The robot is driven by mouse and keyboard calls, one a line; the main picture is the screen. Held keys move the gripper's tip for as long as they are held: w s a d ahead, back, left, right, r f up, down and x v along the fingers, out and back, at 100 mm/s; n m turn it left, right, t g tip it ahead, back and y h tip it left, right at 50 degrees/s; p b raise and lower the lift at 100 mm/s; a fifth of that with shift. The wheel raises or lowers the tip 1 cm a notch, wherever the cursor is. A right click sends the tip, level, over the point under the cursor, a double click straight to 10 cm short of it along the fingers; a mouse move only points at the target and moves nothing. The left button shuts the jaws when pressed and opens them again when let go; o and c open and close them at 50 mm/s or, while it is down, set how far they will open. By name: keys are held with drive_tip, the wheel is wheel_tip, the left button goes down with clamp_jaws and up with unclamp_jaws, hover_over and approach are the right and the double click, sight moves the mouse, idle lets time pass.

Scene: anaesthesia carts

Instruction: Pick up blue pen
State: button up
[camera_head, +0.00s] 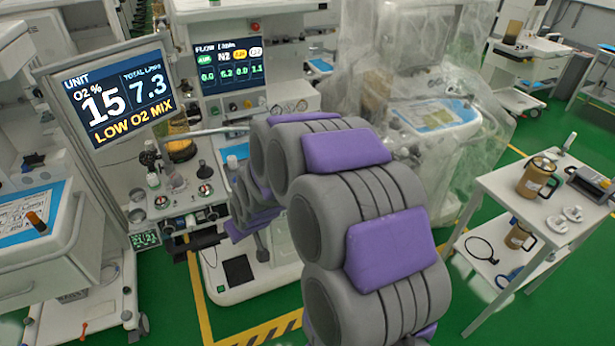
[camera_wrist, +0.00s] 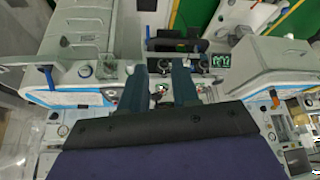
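I cannot make out the blue pen for certain in either view. In the wrist view a thin dark blue upright piece (camera_wrist: 49,77) shows at the left above a white cart top, but I cannot tell whether it is a pen. My gripper (camera_wrist: 160,73) shows in the wrist view with its two dark teal fingers apart and nothing held between them. Cart equipment with small red and white details lies beyond the fingers. In the head view my arm hides the gripper.
In the head view an anaesthesia machine with a screen (camera_head: 118,97) stands at the left. A white side table (camera_head: 530,225) with a brown mug (camera_head: 537,178) stands at the right. Plastic sheeting covers a unit behind my arm.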

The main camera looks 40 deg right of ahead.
drive_tip(key=w+d+f+m+t+h+p, duration=0.1)
drive_tip(key=w+d+f+t+p, duration=0.15)
drive_tip(key=w+d+f, duration=0.35)
drive_tip(key=w+d+f+t+h+p, duration=0.1)
drive_tip(key=w+d+f+t+h, duration=0.2)
drive_tip(key=w+d, duration=0.45)
drive_tip(key=s+d+f+m+t+h+p, duration=0.1)
drive_tip(key=s+d+f+t+h+p, duration=0.2)
drive_tip(key=d, duration=0.4)
drive_tip(key=s+d+f+m+t+h, duration=0.1)
drive_tip(key=s+d+f+h, duration=0.2)
drive_tip(key=s+d+f, duration=0.3)
drive_tip(key=d+r+b+x, duration=0.1)
drive_tip(key=b+x, duration=0.4)
drive_tip(key=x, duration=1.3)
drive_tip(key=shift+s+d+r, duration=0.2)
drive_tip(key=shift+s, duration=0.1)
drive_tip(key=shift+c, duration=0.4)
clamp_jaws()
